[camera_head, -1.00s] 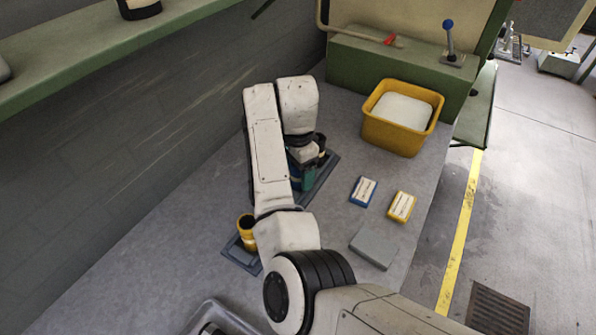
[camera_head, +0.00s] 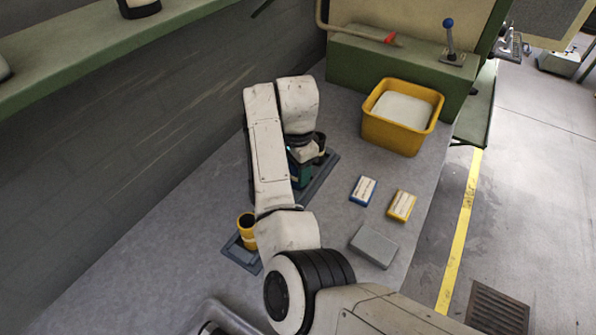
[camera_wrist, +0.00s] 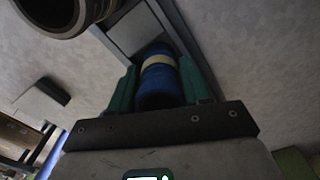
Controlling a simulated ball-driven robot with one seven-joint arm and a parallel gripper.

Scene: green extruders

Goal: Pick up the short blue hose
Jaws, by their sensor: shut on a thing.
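The short blue hose (camera_wrist: 160,82) has a pale yellow band and shows in the wrist view between the two green fingers of my gripper (camera_wrist: 160,85). The gripper is shut on it. In the head view my gripper (camera_head: 301,172) is at the grey holder (camera_head: 322,178) in the middle of the table, and my arm hides the hose there. The grey holder also shows behind the hose in the wrist view (camera_wrist: 135,30). I cannot tell whether the hose still touches the holder.
A dark round tube (camera_wrist: 62,12) is close beside my gripper. A yellow tube (camera_head: 245,224) stands in a grey holder at the left. A yellow bin (camera_head: 388,134), a blue and white box (camera_head: 363,190), a yellow and white box (camera_head: 401,206) and a grey block (camera_head: 374,246) are to the right.

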